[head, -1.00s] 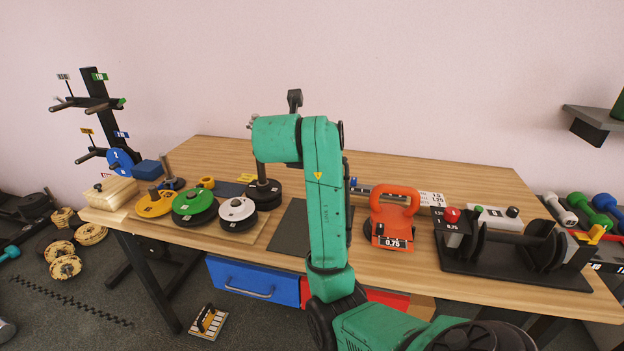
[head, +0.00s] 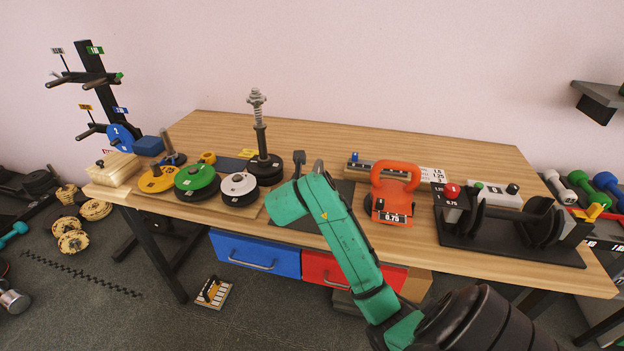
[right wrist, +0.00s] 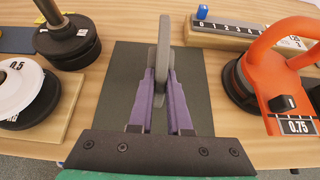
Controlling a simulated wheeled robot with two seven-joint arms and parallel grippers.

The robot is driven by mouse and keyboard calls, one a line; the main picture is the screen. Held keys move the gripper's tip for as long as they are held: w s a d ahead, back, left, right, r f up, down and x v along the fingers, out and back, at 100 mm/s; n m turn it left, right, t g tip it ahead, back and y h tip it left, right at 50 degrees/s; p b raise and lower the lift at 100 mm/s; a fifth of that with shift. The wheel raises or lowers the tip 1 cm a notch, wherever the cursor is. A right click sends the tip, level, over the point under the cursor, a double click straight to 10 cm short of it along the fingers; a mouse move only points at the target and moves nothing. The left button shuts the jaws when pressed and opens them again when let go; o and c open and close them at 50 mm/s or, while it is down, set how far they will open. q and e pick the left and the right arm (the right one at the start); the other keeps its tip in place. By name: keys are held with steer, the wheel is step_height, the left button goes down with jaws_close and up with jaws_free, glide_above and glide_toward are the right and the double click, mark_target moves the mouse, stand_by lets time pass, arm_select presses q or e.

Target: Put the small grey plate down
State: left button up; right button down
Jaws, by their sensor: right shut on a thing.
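The small grey plate (right wrist: 162,50) shows nearly edge-on in the right wrist view, standing upright between the purple fingers of my right gripper (right wrist: 161,85). The gripper is shut on it. Plate and fingers appear over a dark mat (right wrist: 125,75) on the table; I cannot tell whether the plate's lower edge touches the mat. In the head view my green right arm covers part of the mat and hides the fingers. My left gripper is in neither view.
Left of the mat are a post with black plates (head: 264,170), a white plate (head: 238,184), a green plate (head: 196,178) and a yellow plate (head: 157,180). Right of it stand an orange kettlebell (head: 392,200) and a dumbbell cradle (head: 510,248). Bare wood lies behind the mat.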

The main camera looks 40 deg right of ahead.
steer(key=shift+r, duration=0.2)
steer(key=c, duration=1.2)
jaws_free()
steer(key=shift+f, duration=0.2)
steer(key=o, duration=0.3)
steer(key=shift+a, duration=0.1)
steer(key=shift+o, duration=0.2)
steer(key=shift+s+r, duration=0.1)
